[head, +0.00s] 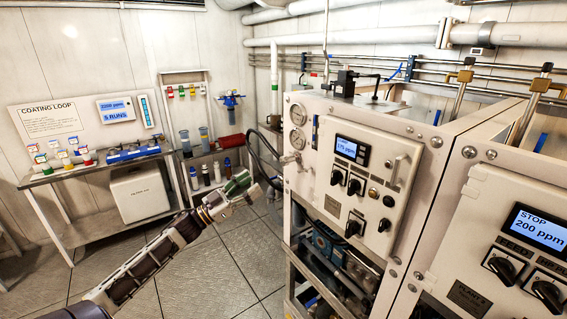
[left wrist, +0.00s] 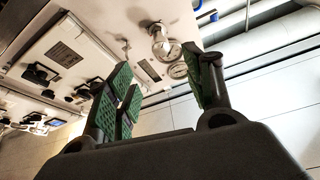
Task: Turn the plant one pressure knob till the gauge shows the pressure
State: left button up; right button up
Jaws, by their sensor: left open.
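Plant one is the near-middle white cabinet (head: 330,112), its display (head: 352,149) reading about 175 ppm. Two round gauges, an upper one (head: 298,114) and a lower one (head: 297,138), sit on its left edge; their needles are too small to read. Below them is a small metallic knob (head: 290,158), seemingly the pressure knob; it also shows in the left wrist view (left wrist: 157,30) beside the gauges (left wrist: 178,71). My left gripper (head: 250,186) is open and empty, with green finger pads, left of the knob and apart from it. My right gripper is not in view.
A second cabinet with a display (head: 538,229) reading STOP 200 ppm stands at right. Black knobs (head: 354,187) are on plant one's front panel. Dark hoses (head: 264,155) hang behind my gripper. A coating bench (head: 95,166) stands at left; the floor between is clear.

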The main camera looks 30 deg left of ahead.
aim_at(282, 163)
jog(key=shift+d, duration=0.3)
pick_arm(q)
jog(key=shift+w, duration=0.1)
jog(key=shift+p+x, duration=0.85)
jog(key=shift+x, duration=4.15)
jog(key=shift+p+x, duration=0.3)
jog(key=shift+x, duration=1.5)
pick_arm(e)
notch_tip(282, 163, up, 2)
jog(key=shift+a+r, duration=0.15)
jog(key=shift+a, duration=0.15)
pick_arm(q)
jog(key=c, duration=1)
